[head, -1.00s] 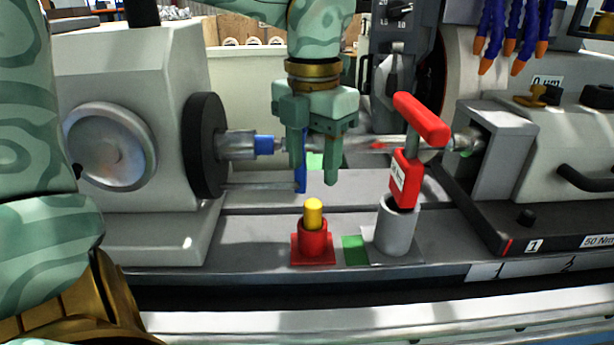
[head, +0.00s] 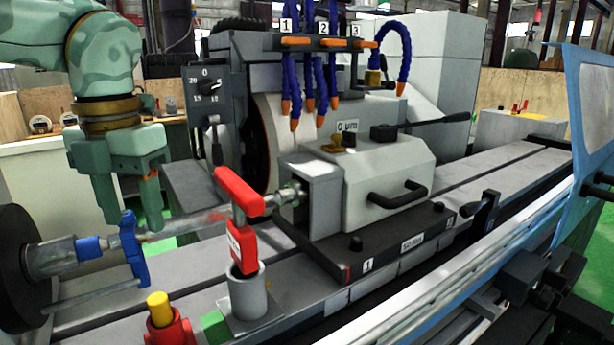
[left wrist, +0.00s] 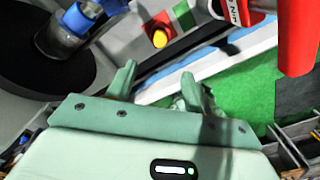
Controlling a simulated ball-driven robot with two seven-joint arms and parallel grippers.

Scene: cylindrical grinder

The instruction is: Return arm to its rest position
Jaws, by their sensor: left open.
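My left gripper (head: 132,212) hangs at the left of the head view, fingers down, open with nothing between them. Its fingertips appear close to the blue clamp (head: 132,250) and the thin shaft; whether they touch cannot be told. In the left wrist view the two fingers (left wrist: 158,88) are apart and empty. My left arm reaches in from the upper left of the head view. My right gripper is not in view.
A red-handled tool (head: 240,192) stands in a grey cup (head: 248,296). A red holder with a yellow pin (head: 158,310) is left of it. The tailstock (head: 375,165), blue coolant hoses (head: 308,80) and a blue-framed panel (head: 590,120) are rightward.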

